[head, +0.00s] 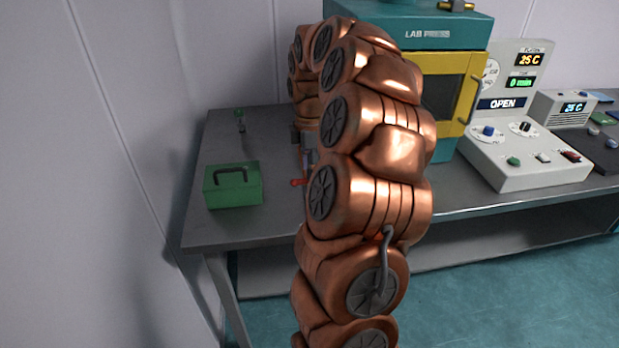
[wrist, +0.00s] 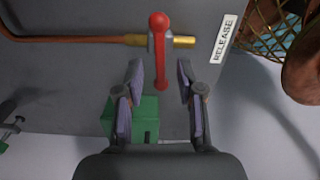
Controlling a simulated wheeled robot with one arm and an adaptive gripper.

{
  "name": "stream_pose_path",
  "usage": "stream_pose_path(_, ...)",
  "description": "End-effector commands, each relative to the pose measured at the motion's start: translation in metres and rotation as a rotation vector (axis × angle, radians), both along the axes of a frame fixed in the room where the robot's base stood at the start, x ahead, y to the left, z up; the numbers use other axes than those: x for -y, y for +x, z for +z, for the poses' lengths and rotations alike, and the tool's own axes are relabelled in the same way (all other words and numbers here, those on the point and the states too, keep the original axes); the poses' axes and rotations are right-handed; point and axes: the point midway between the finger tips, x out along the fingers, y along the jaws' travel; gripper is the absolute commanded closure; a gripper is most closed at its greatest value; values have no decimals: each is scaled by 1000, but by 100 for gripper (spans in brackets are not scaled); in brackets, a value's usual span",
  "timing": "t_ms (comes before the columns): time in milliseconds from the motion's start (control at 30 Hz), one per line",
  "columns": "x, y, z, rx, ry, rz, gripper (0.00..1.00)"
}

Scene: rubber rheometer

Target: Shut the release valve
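The release valve is a red lever (wrist: 160,52) on a copper and brass pipe (wrist: 184,41) in the wrist view, with a white "RELEASE" label (wrist: 224,38) to its right. The lever lies across the pipe, with its long end toward my gripper. My gripper (wrist: 160,68) is open, its two fingers on either side of the lever's long end with a gap on each side. In the head view a small red part (head: 298,182) shows beside my arm, which hides most of the valve and my gripper.
A green box (head: 232,186) with a dark handle stands on the grey bench (head: 225,230), left of my arm. The lab press (head: 440,55) stands behind my arm. The control panel (head: 525,165) to the right has a display (head: 502,104) reading "OPEN".

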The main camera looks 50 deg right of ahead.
Motion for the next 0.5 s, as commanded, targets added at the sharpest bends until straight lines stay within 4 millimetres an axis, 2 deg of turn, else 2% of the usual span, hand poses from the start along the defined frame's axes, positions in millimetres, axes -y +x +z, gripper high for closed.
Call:
stream_pose_path(233,-1,-1,-30,-3,2,-1,62)
stream_pose_path(500,0,0,-41,1,-1,-2,62)
